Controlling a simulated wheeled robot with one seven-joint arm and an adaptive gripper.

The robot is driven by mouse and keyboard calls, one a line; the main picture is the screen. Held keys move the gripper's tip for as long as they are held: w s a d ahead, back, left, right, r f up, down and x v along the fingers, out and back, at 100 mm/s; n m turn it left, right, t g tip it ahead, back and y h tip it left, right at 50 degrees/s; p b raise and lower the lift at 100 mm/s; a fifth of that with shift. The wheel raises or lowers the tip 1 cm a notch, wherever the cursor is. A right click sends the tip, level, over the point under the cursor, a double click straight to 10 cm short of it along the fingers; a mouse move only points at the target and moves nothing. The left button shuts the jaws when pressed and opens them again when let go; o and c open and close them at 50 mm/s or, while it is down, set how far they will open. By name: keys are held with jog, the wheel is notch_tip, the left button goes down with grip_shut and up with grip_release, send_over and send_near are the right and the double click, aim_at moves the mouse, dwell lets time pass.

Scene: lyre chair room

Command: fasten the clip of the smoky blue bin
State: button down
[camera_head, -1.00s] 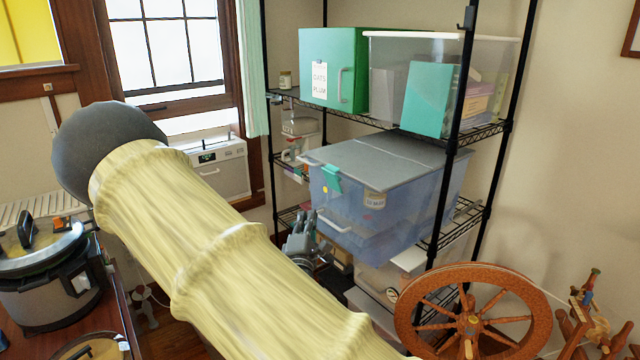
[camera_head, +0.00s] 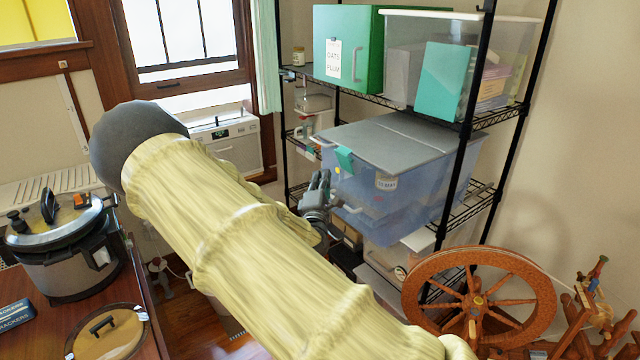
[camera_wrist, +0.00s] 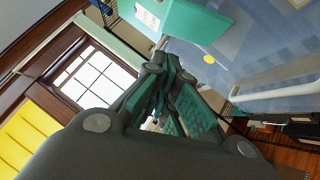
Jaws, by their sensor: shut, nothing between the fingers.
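The smoky blue bin (camera_head: 395,192) is a see-through tub with a grey lid (camera_head: 390,140) on a middle shelf of the rack. Its teal clip (camera_head: 344,160) sits at the lid's front edge, above a yellow dot. In the wrist view the clip (camera_wrist: 200,18) is large at the top, with the bin's front (camera_wrist: 265,55) to its right. Whether the clip is latched I cannot tell. My gripper (camera_head: 322,180) is shut and empty, just left of and below the clip. In the wrist view its fingertips (camera_wrist: 168,72) point toward the clip, apparently without touching.
A green box (camera_head: 347,50) and a clear bin (camera_head: 440,60) stand on the shelf above. A black rack post (camera_head: 467,150) crosses before the bin's right part. A spinning wheel (camera_head: 478,300) stands lower right. A pressure cooker (camera_head: 65,260) stands on the left table.

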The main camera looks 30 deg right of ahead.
aim_at(347, 160)
jog(key=w+d+r+p, duration=0.2)
jog(key=d+p, duration=0.1)
jog(key=d, duration=0.2)
jog(key=shift+w+r, duration=0.15)
jog(key=shift+r, duration=0.05)
jog(key=shift+d, duration=0.1)
